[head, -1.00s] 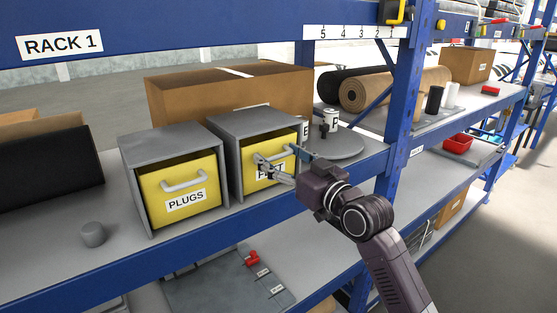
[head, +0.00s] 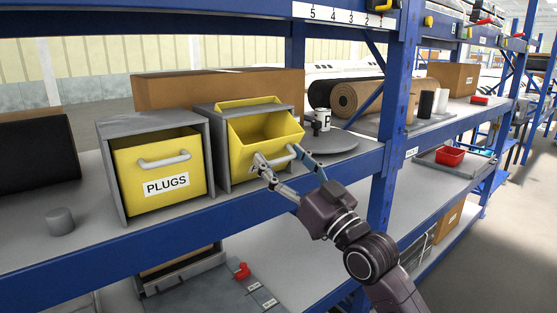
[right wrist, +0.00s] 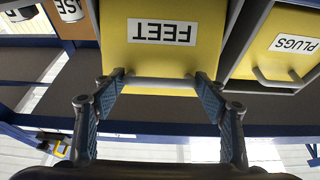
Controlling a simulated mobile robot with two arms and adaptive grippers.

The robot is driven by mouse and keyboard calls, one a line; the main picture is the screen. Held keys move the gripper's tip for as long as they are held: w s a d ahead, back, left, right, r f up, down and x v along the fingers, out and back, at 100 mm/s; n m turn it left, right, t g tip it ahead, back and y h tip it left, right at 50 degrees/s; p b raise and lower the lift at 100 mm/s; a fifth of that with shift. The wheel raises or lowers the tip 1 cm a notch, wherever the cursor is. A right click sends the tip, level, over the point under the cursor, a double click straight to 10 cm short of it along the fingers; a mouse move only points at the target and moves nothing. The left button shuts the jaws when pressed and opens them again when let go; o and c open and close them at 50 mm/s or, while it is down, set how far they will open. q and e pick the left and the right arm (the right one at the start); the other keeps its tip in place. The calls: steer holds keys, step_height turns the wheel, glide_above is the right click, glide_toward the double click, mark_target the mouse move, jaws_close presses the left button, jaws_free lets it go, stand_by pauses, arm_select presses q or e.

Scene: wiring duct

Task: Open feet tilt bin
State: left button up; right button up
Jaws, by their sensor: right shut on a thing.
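The yellow feet bin (head: 262,130) is tilted forward out of its grey housing (head: 208,138), and its open top and inside show in the head view. In the right wrist view its FEET label (right wrist: 161,32) appears upside down above the light handle (right wrist: 160,84). My right gripper (head: 279,157) is at the bin's front, shut on the handle, with one finger at each end in the right wrist view (right wrist: 165,85). The fingers partly hide the bin's front in the head view. My left gripper is not in view.
The yellow plugs bin (head: 160,172) sits closed in its housing just left. A small grey cylinder (head: 60,221) stands on the shelf at left. A round grey turntable (head: 335,142) with small containers is to the right. The blue rack upright (head: 393,120) stands beyond it.

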steer(key=shift+s+f, duration=0.1)
steer(key=shift+f, duration=0.75)
steer(key=shift+c, duration=0.2)
steer(key=o, duration=1.7)
steer(key=shift+r, duration=0.25)
steer(key=shift+d, duration=0.1)
steer(key=v, duration=1.2)
